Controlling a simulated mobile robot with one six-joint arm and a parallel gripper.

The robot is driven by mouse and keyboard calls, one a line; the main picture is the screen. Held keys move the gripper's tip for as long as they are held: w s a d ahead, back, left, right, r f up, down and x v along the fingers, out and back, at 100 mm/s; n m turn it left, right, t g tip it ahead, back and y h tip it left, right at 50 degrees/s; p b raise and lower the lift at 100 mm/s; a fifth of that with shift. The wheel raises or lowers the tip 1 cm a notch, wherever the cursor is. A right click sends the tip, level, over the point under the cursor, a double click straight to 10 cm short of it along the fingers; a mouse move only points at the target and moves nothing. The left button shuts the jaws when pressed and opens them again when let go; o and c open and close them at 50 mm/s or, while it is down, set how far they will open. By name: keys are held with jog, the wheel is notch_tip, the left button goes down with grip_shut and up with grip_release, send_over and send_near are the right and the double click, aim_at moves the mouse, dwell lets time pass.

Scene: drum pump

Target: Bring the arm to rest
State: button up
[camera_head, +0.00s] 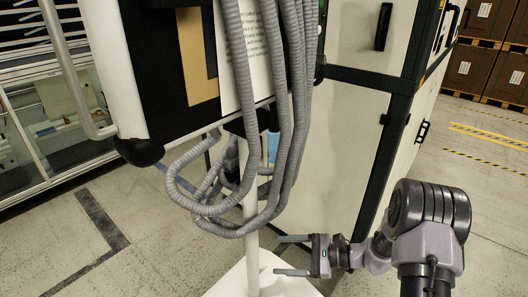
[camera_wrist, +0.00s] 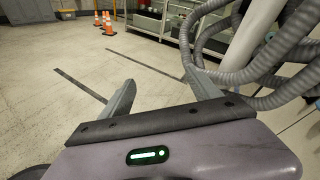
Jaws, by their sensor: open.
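My gripper (camera_head: 290,257) is at the lower middle of the head view, at the end of my arm, which comes in from the right. Its two fingers are apart and point left, with nothing between them. In the wrist view the gripper (camera_wrist: 163,98) also shows spread fingers with bare floor beyond them. In the head view it is beside the white post (camera_head: 251,190) and above or near the white base plate (camera_head: 262,278). I cannot tell the exact gap to the post.
Grey corrugated hoses (camera_head: 285,100) hang in loops close to the gripper, also in the wrist view (camera_wrist: 245,75). A tall pale cabinet (camera_head: 340,130) stands behind. Orange cones (camera_wrist: 108,25) stand far off. Open floor (camera_head: 470,200) lies at the right, near brown boxes (camera_head: 472,70).

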jog(key=s+a+r+n+g+h, duration=0.25)
jog(key=s+r+n+h, duration=0.2)
jog(key=s+r, duration=0.55)
jog(key=s+d+r+n+t+h, duration=0.2)
jog(key=s+d+r+n+h, duration=0.1)
jog(key=s+r, duration=0.3)
jog(key=s+d+r+n+t+h, duration=0.3)
jog(key=s+d+r+n+h, duration=0.1)
jog(key=s, duration=0.4)
notch_tip(320, 180, up, 2)
jog(key=shift+s+r+h, duration=0.25)
jog(key=shift+s+h, duration=0.15)
jog(key=shift+h, duration=0.25)
